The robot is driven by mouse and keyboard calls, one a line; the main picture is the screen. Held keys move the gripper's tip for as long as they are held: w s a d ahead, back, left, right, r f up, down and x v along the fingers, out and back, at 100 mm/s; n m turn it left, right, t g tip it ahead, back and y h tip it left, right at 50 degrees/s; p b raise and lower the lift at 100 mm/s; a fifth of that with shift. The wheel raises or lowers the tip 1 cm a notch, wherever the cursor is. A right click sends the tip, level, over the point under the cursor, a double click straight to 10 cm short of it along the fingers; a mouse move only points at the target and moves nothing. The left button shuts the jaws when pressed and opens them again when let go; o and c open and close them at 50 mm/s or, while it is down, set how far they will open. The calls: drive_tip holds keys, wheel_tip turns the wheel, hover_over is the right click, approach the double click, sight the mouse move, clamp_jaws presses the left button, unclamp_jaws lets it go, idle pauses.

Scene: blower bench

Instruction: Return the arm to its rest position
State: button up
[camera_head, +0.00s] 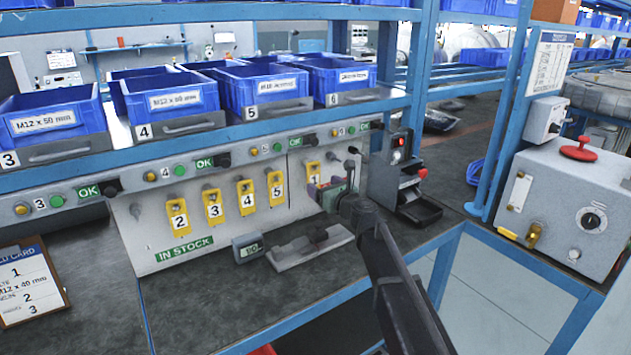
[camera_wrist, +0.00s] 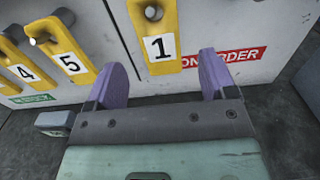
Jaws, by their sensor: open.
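My gripper (camera_head: 328,192) is at the right part of the grey panel on the bench, with my dark arm reaching up to it from the lower right. In the wrist view my gripper (camera_wrist: 162,68) has its two purple fingers spread wide, with nothing clamped between them. The yellow tag 1 (camera_wrist: 155,30) hangs on a peg straight ahead, seen between the fingers. It also shows in the head view, as tag 1 (camera_head: 313,170), just above and left of the gripper. The exact gap between fingers and tag cannot be told.
Yellow tags 2 (camera_head: 179,215), 3 (camera_head: 213,206), 4 (camera_head: 247,196) and 5 (camera_head: 276,187) hang to the left. Below are a small display (camera_head: 248,248) and a grey block (camera_head: 310,247). A blue shelf (camera_head: 385,107) overhangs the panel. A black-trayed device (camera_head: 415,208) stands right.

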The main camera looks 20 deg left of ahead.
drive_tip(key=v, duration=0.5)
